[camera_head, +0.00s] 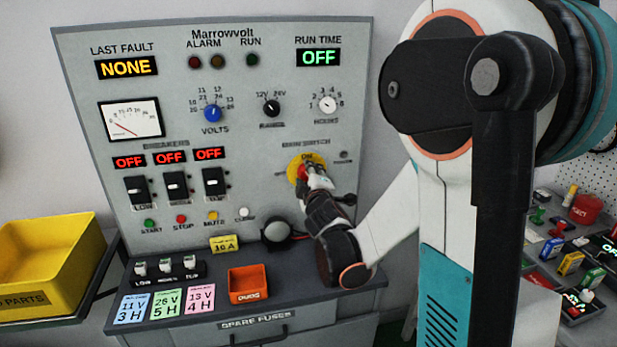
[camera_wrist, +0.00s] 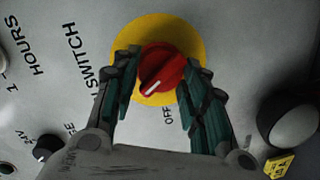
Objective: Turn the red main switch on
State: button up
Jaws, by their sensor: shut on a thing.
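The red main switch (camera_wrist: 163,68) is a rotary knob on a yellow disc (camera_wrist: 188,34). In the wrist view its white mark points to the lower left, off to the left of the OFF lettering below the knob. My gripper (camera_wrist: 160,75) has its two fingers on either side of the knob and is shut on it. In the head view my gripper (camera_head: 315,180) reaches the panel at the switch (camera_head: 303,173), which it partly covers. The ON lettering shows at the top of the disc there.
The grey panel (camera_head: 240,100) has a RUN TIME display (camera_head: 318,57) reading OFF. Three breakers (camera_head: 176,187) read OFF. A yellow crate (camera_head: 45,265) stands left.

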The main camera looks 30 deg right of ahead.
jog(key=m+y, duration=0.1)
jog(key=m, duration=0.4)
jog(key=shift+d+m, duration=0.15)
jog(key=shift+m, duration=0.15)
dwell(0.4)
jog(key=o, duration=1.1)
jog(key=shift+c, duration=0.2)
jog(key=v, duration=1.2)
jog(key=shift+s, duration=0.1)
